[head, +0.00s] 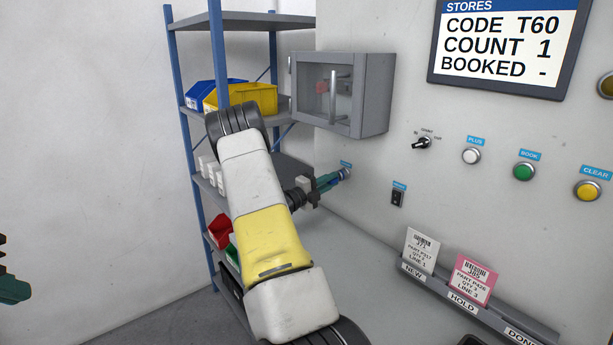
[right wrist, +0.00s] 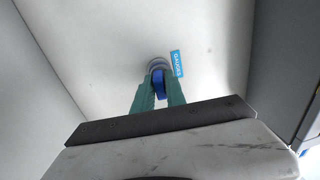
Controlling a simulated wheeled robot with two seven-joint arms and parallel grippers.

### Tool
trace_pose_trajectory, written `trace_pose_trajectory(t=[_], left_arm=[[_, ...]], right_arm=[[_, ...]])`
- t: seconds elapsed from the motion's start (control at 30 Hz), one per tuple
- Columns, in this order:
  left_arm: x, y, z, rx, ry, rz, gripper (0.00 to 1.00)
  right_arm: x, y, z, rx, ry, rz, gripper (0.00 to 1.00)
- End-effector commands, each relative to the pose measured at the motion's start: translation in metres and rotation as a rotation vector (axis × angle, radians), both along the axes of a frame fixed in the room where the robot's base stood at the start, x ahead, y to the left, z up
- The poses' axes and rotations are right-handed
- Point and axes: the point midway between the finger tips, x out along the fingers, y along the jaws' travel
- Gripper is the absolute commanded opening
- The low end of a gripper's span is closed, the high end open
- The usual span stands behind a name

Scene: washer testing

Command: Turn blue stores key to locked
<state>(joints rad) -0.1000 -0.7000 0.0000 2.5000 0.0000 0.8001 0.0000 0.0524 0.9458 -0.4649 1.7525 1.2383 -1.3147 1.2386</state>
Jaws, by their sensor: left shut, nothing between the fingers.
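The blue key (right wrist: 159,84) sits in a round metal lock on the wall panel, with its bow edge-on between my right gripper's teal fingers in the right wrist view. A small blue label (right wrist: 177,64) is beside it, seemingly reading "GAUGES". In the head view the key (head: 344,174) is at the panel's left, below the grey cabinet. My right gripper (head: 330,183) reaches it from the left, its fingers closed on both sides of it. My left gripper (head: 12,290) is partly cut off at the left edge, shut and empty, away from the panel.
The panel carries a black selector switch (head: 422,143), white button (head: 471,156), green button (head: 524,171), yellow button (head: 587,190) and rocker switch (head: 397,198). A grey cabinet (head: 375,95) juts out above the key. A blue-framed shelf (head: 187,140) with bins stands behind my right arm. A card rail (head: 480,303) is lower right.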

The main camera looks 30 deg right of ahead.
Motion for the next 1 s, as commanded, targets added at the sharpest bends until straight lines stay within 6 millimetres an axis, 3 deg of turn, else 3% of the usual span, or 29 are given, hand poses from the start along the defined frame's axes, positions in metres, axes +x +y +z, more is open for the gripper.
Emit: trace_pose_trajectory(t=[0.07, 0.3, 0.57, 0.87, 1.0], left_arm=[[0.0000, 0.0000, 0.0000, 0.000, 0.000, 0.000, 0.00], [0.0000, 0.0000, 0.0000, 0.000, 0.000, 0.000, 0.00], [0.0000, 0.0000, 0.0000, 0.000, 0.000, 0.000, 0.00], [0.0000, 0.0000, 0.0000, 0.000, 0.000, 0.000, 0.00], [0.0000, 0.0000, 0.0000, 0.000, 0.000, 0.000, 0.00]], right_arm=[[0.0000, 0.0001, 0.0000, 0.000, 0.000, 0.000, 0.00], [-0.0001, 0.0002, 0.0000, -0.001, 0.011, 0.000, 0.00], [-0.0020, 0.0000, 0.0002, -0.024, 0.285, 0.000, 0.00], [-0.0019, 0.0000, -0.0001, -0.027, 0.323, 0.000, 0.00], [-0.0023, 0.0006, 0.0005, -0.039, 0.460, 0.002, 0.00]])
